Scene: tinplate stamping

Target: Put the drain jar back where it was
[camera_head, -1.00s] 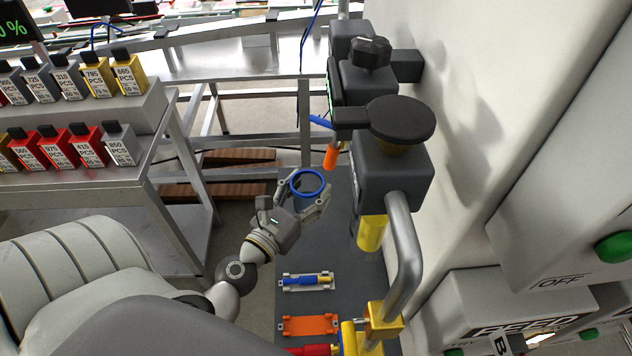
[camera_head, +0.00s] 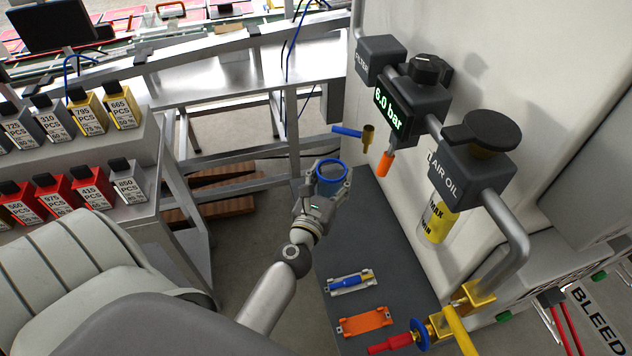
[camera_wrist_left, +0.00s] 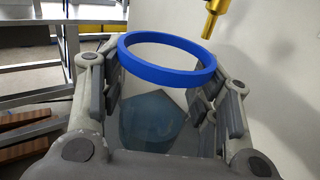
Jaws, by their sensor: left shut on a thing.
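The drain jar (camera_head: 331,172) is a clear cup with a blue ring rim. My left gripper (camera_head: 329,184) is shut on it and holds it roughly upright in the air, to the left of the air unit. In the left wrist view the blue rim (camera_wrist_left: 168,54) stands above the fingers, and the see-through body (camera_wrist_left: 150,112) sits between them. A brass fitting with a blue lever (camera_head: 347,131) is on the unit, above and to the right of the jar. The brass nozzle also shows in the left wrist view (camera_wrist_left: 213,20). My right gripper is not in view.
An air unit with a filter block (camera_head: 381,62), a 6.0 bar display (camera_head: 393,110) and an oil bowl (camera_head: 437,222) is on the wall. A grey shelf (camera_head: 395,257) below holds a blue tool and an orange holder (camera_head: 364,322). Counter blocks stand left.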

